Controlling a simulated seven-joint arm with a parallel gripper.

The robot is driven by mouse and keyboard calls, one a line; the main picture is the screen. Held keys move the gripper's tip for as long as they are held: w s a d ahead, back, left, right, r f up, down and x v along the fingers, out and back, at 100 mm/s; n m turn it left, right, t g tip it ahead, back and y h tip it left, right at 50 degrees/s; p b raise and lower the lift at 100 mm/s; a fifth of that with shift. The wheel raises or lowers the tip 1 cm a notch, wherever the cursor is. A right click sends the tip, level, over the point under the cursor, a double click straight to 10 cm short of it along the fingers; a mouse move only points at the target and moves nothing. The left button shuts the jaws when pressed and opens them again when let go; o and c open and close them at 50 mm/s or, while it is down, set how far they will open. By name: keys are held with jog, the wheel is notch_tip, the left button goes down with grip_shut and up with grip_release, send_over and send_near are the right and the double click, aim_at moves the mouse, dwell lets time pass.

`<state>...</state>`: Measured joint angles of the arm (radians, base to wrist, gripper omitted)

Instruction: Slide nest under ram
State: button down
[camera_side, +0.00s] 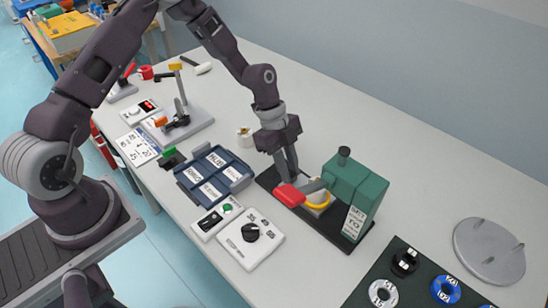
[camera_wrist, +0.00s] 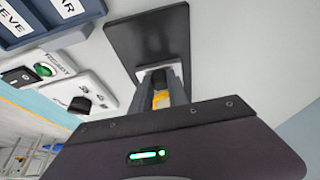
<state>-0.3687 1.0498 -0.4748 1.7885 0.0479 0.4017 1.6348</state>
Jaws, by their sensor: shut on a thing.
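The green press (camera_side: 355,190) stands on a black base plate (camera_side: 345,240), which also shows in the wrist view (camera_wrist: 135,40). The nest (camera_side: 317,207), a light part with a yellow ring on it, sits low on the plate at the press front, partly hidden by a grey lever with a red grip (camera_side: 289,195). My gripper (camera_side: 292,180) points down at the plate's left part, behind the red grip. In the wrist view my gripper (camera_wrist: 163,78) is shut at a white part of the nest (camera_wrist: 143,72), with yellow (camera_wrist: 160,99) behind the fingers. The ram is hidden inside the press.
A blue labelled tray (camera_side: 213,173), a green-button box (camera_side: 217,216) and a white dial box (camera_side: 250,238) lie left of the plate. A dark mat (camera_side: 420,290) with spools and a grey disc (camera_side: 489,251) lie right. The table behind the press is clear.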

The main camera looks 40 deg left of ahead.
aim_at(303, 179)
jog(key=d, duration=0.5)
jog(key=shift+r, duration=0.1)
jog(key=c, duration=1.3)
grip_release()
jog(key=shift+a, duration=0.1)
